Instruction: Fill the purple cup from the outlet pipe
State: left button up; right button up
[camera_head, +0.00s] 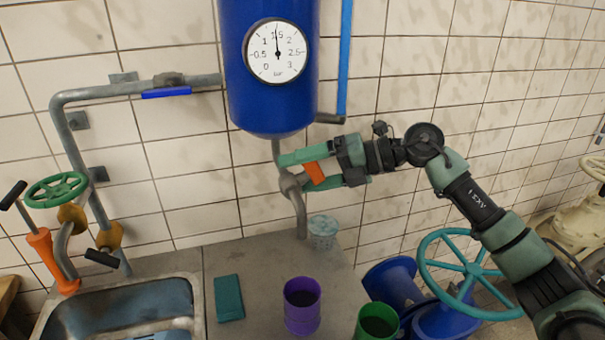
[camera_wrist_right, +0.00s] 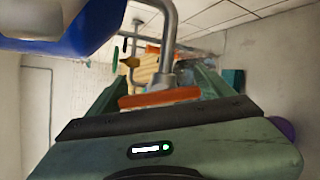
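The purple cup (camera_head: 302,306) stands upright on the grey counter, in front of the outlet pipe and not under it; its inside looks dark. A purple edge (camera_wrist_right: 284,128) shows at the right in the wrist view. The outlet pipe (camera_head: 299,215) comes down from the blue tank (camera_head: 270,80), with an orange valve lever (camera_head: 314,172). My right gripper (camera_head: 300,170) is at the valve, its fingers apart on either side of the lever (camera_wrist_right: 160,97); whether they touch it is unclear. My left gripper is out of view.
A pale blue patterned cup (camera_head: 323,232) stands by the pipe's lower end. A teal block (camera_head: 229,298) lies left of the purple cup, and a green cup (camera_head: 377,321) stands to its right. A sink (camera_head: 196,315) is left; a teal handwheel (camera_head: 470,272) is right.

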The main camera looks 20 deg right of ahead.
jog(key=b+v, duration=0.2)
jog(key=v, duration=0.5)
jog(key=shift+d, duration=0.35)
jog(key=shift+s, duration=0.15)
dwell(4.8)
